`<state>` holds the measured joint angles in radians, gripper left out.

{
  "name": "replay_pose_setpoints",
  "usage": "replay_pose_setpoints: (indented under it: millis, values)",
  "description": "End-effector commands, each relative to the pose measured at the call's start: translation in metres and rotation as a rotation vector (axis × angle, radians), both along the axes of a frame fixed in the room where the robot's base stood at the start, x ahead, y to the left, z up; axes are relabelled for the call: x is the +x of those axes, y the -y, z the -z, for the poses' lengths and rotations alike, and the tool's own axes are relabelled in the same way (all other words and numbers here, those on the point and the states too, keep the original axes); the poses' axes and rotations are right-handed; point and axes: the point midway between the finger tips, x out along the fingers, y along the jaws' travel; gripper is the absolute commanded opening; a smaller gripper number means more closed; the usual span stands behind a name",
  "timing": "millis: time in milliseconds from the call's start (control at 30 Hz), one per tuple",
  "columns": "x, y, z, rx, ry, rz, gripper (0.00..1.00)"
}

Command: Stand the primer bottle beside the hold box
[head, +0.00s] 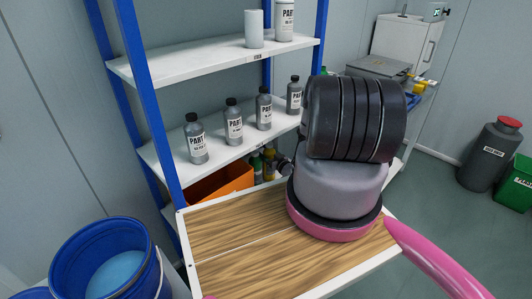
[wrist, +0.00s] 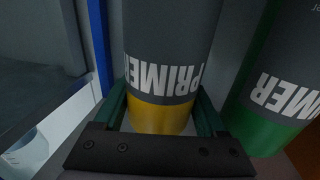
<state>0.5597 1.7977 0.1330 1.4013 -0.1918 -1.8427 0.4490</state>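A grey primer bottle with a yellow base band (wrist: 160,115) stands between the two fingers of my gripper (wrist: 160,108) in the wrist view. The fingers lie close along both its sides; I cannot tell whether they press on it. A second primer bottle with a green base band (wrist: 262,125) is just to its right. Small bottles (head: 268,160) show low in the shelf bay beside my arm. An orange box (head: 222,184) sits to their left; no label on it is readable, so I cannot tell if it is the hold box.
Several grey bottles with black caps (head: 234,122) line the middle shelf (head: 175,178) above. A blue shelf post (head: 143,90) stands at the left. A wood-topped surface (head: 235,235) with a white rim lies in front. A blue bucket (head: 108,262) is at lower left.

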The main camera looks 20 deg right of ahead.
Motion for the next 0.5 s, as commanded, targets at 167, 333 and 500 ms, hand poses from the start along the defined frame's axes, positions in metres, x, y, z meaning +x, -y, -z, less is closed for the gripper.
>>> replay_pose_setpoints:
  millis: [167, 333, 500]
  values:
    - [0.000, 0.000, 0.000, 0.000, -0.001, 0.001, 1.00]
    - [0.000, 0.000, -0.002, 0.000, 0.000, 0.000, 1.00]
    - [-0.018, 0.005, -0.002, 0.001, -0.003, 0.005, 1.00]
